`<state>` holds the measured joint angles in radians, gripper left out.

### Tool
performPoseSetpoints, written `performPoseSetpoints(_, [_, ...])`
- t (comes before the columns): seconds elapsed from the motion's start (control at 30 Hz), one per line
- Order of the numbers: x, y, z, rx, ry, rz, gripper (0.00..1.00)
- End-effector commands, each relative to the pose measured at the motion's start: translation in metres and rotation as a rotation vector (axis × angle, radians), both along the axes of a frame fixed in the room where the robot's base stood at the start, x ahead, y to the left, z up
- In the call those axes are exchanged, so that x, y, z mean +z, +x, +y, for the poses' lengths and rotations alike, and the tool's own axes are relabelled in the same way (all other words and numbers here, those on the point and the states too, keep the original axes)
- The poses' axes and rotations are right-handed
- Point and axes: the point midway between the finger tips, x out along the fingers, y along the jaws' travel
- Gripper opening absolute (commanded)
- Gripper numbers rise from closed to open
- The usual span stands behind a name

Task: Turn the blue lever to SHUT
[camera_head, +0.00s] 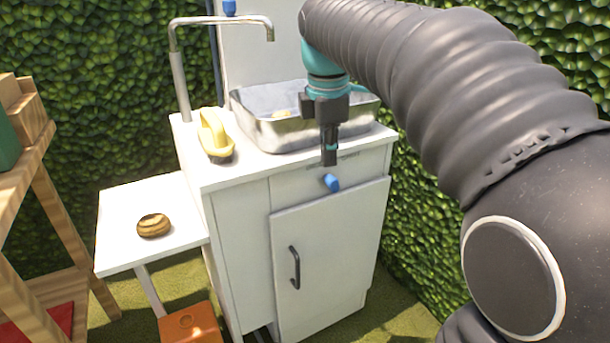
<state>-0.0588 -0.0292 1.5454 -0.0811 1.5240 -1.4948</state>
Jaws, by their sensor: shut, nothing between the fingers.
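A small blue lever (332,183) sticks out from the front of the white sink cabinet, on the panel just above the door. It looks tilted, but its exact setting is too small to tell. Faint marks show on the panel near it; no SHUT label can be read. My gripper (329,160) points down in front of the cabinet's upper front, just above the lever in the picture. Its fingers are together with nothing between them. Whether the fingertips touch the lever cannot be told from this view.
A metal sink basin (275,132) and a yellow-handled brush (214,137) are on the cabinet top. A door handle (294,267) is below the lever. A side shelf (120,219) holds a round brown object (154,225). Hedges stand behind and right.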

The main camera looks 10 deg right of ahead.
Motion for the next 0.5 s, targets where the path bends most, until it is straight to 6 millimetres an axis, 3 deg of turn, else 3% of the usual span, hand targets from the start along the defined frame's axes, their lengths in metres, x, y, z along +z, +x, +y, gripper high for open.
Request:
performPoseSetpoints(0.03, [-0.002, 0.014, 0.002, 0.08, -0.013, 0.028, 0.0])
performPoseSetpoints(0.2, [0.0, 0.039, 0.004, 0.286, -0.04, 0.096, 0.0])
performPoseSetpoints(0.5, [0.002, 0.047, 0.005, 0.369, -0.047, 0.122, 0.0])
